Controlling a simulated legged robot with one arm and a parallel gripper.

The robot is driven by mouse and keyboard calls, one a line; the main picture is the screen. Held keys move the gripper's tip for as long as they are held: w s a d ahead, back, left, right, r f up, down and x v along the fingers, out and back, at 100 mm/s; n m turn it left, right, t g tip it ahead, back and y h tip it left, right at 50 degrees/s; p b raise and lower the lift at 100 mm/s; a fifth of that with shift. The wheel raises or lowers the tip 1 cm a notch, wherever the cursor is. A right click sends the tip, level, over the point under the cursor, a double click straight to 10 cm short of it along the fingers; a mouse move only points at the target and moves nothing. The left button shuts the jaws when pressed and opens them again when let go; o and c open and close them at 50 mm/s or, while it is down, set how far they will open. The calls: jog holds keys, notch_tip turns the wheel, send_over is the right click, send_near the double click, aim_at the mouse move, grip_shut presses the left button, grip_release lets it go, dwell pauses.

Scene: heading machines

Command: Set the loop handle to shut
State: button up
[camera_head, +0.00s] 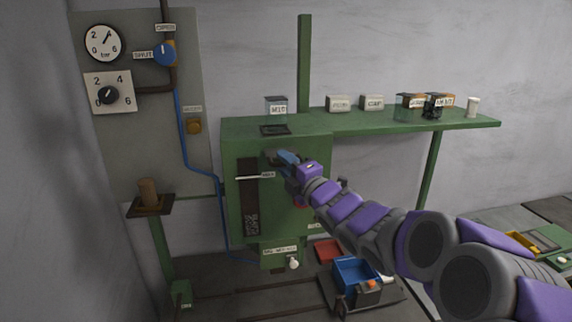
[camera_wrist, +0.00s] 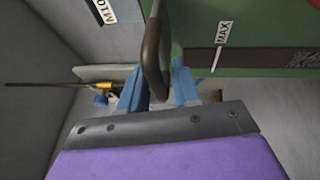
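A dark loop handle (camera_wrist: 152,60) hangs at the edge of the green machine (camera_wrist: 250,30) in the wrist view. My gripper (camera_wrist: 158,92) has its two blue fingers on either side of the loop. Any gap is very small, so I cannot tell whether they grip it or only straddle it. In the head view my gripper (camera_head: 284,158) is at the upper front of the green machine (camera_head: 245,132), right of the MAX strip. My fingers and arm hide most of the handle there.
A green shelf (camera_head: 460,122) with bins and jars extends right. A blue bin (camera_head: 355,272) and red tray (camera_head: 328,251) lie below my arm.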

grip_shut()
jog(key=shift+f, duration=0.1)
jog(key=w, duration=0.1)
jog(key=w+a, duration=0.1)
jog(key=w, duration=0.3)
jog(key=shift+w+a+f, duration=0.15)
jog(key=shift+w+a, duration=0.1)
jog(key=shift+a, duration=0.05)
